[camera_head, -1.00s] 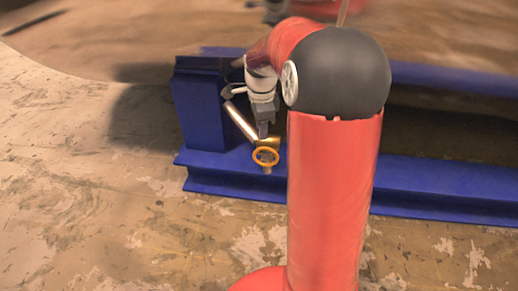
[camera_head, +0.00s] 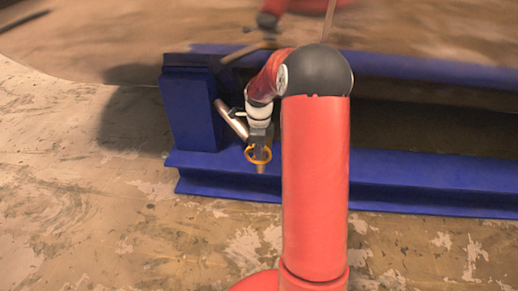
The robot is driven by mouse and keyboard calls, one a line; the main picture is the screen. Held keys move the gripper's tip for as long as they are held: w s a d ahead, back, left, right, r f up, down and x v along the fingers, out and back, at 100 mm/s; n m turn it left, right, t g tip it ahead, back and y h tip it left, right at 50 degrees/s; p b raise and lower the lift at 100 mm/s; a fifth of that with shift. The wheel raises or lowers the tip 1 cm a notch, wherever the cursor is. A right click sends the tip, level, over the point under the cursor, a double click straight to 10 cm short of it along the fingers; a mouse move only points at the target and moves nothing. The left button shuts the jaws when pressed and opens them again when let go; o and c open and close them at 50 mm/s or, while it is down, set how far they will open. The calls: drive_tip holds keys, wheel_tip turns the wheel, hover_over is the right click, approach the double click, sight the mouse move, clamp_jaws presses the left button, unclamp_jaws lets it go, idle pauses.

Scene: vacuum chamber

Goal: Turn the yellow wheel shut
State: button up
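The yellow wheel (camera_head: 258,154) is a small ring on a brass valve at the end of a bare metal pipe (camera_head: 232,119), in front of the blue frame. My gripper (camera_head: 260,143) reaches down from above and its end is right at the wheel, overlapping its upper part. The gripper hides the top of the wheel and most of the valve body. The fingers are dark and too small to tell whether they are open or shut, or whether they touch the wheel.
A blue steel frame (camera_head: 192,115) stands behind the wheel, with a low beam (camera_head: 420,180) running to the right. The floor (camera_head: 80,200) to the left and in front is bare and worn. My red arm column blocks the view right of the wheel.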

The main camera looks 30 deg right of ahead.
clamp_jaws()
